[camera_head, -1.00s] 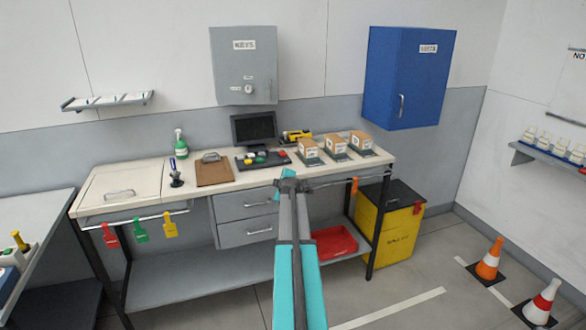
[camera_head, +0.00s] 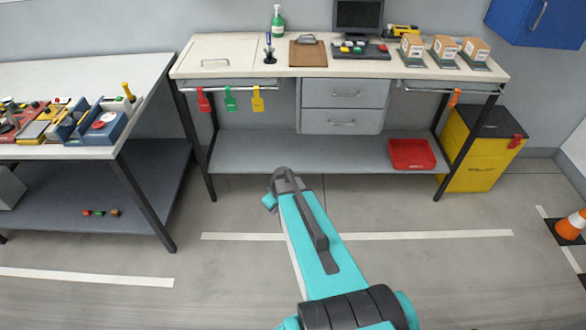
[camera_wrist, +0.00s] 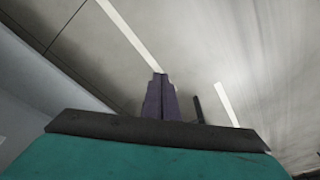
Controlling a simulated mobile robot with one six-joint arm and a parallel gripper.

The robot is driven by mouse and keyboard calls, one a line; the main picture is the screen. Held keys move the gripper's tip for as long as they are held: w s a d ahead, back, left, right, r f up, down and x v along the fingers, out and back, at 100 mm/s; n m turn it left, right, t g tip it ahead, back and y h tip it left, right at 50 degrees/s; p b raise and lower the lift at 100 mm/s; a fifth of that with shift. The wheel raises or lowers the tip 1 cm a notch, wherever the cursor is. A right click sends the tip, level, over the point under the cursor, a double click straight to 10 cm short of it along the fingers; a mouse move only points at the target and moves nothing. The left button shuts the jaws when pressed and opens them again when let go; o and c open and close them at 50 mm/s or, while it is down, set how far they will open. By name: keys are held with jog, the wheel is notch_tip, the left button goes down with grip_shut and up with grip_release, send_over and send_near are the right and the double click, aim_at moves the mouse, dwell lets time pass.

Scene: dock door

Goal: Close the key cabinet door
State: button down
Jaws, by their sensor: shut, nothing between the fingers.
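A blue wall cabinet (camera_head: 540,20) shows at the upper right edge of the head view, cut off at the top; its front with the handle looks flush, as far as it shows. The grey wall cabinet is out of view now. I cannot tell from the labels which one is the key cabinet. My gripper (camera_wrist: 160,80) shows in the wrist view with its dark fingers together and nothing between them, above bare floor with white lines. In the head view my arm reaches over the floor in front of the workbench, far from the blue cabinet.
A workbench (camera_head: 235,72) with a monitor, clipboard and small boxes stands ahead, with tags hanging from its front rail. A table (camera_head: 140,75) with tools is at left. A yellow bin (camera_head: 478,160) and a traffic cone (camera_head: 573,224) are at right. The floor between is clear.

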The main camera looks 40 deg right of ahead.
jog(key=s+a+f+m+g, duration=0.1)
jog(key=s+a+f+g, duration=0.45)
jog(key=s+a, duration=0.85)
jog(key=s+a+f+g, duration=0.1)
jog(key=s+a+f, duration=0.1)
jog(key=s, duration=0.6)
jog(key=s+a+f+m+g+b, duration=0.1)
jog(key=s+a, duration=0.3)
jog(key=s, duration=0.5)
jog(key=shift+a+f+g+h+b, duration=0.3)
jog(key=shift+a+f+g, duration=0.05)
jog(key=shift+f+g, duration=0.15)
